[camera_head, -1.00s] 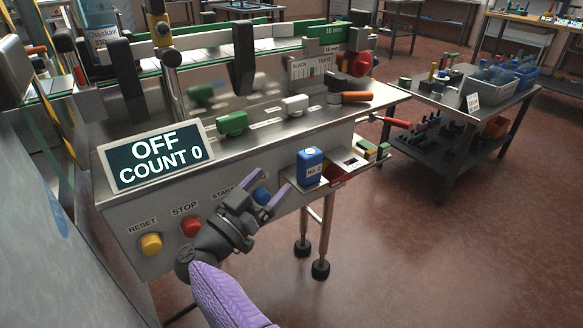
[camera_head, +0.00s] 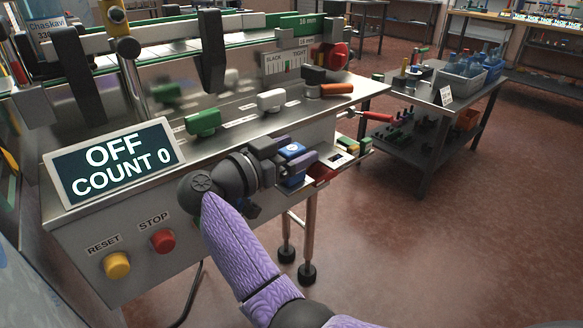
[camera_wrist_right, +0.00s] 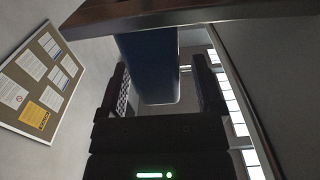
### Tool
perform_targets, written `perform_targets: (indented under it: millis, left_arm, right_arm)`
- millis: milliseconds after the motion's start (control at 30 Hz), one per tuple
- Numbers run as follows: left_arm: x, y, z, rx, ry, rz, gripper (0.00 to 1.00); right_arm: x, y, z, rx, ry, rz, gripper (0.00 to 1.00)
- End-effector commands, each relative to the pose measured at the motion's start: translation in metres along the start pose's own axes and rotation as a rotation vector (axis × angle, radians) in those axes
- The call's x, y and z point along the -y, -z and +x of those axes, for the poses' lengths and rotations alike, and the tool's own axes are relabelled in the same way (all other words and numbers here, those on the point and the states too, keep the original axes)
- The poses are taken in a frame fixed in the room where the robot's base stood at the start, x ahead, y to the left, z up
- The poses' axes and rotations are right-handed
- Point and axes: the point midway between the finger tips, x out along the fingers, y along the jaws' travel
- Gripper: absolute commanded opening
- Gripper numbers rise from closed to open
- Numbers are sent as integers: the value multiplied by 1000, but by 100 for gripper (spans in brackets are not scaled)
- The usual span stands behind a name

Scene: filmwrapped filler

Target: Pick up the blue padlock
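The blue padlock (camera_head: 293,149) stands on a small shelf at the right end of the machine's front, partly hidden by my right gripper. In the right wrist view the blue padlock body (camera_wrist_right: 150,65) shows between the two dark fingers of the right gripper (camera_wrist_right: 163,88). The gripper is open, with a visible gap between the padlock and the right-hand finger. My left gripper is not in view.
The machine's tilted display (camera_head: 115,165) reads OFF, COUNT 0. A red stop button (camera_head: 163,241) and a yellow reset button (camera_head: 117,265) are on its front. Green (camera_head: 203,122) and white (camera_head: 271,99) knobs sit on top. A side table (camera_head: 437,130) with bins stands to the right.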

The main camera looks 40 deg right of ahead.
Motion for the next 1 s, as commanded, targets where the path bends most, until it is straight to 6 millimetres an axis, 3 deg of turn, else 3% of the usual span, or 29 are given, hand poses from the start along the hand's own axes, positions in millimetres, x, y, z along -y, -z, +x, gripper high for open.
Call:
perform_targets:
  millis: [33, 300, 400, 733, 1000]
  left_arm:
    - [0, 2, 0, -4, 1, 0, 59]
    - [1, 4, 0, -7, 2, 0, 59]
    - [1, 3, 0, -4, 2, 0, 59]
    - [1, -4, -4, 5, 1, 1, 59]
    - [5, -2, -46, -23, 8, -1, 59]
  right_arm:
    - [0, 0, 0, 0, 0, 0, 73]
    - [0, 0, 0, 0, 0, -1, 15]
    - [0, 0, 0, 0, 0, -1, 0]
    - [0, 6, -1, 0, 0, 2, 0]
    - [-1, 80, -1, 0, 1, 7, 0]
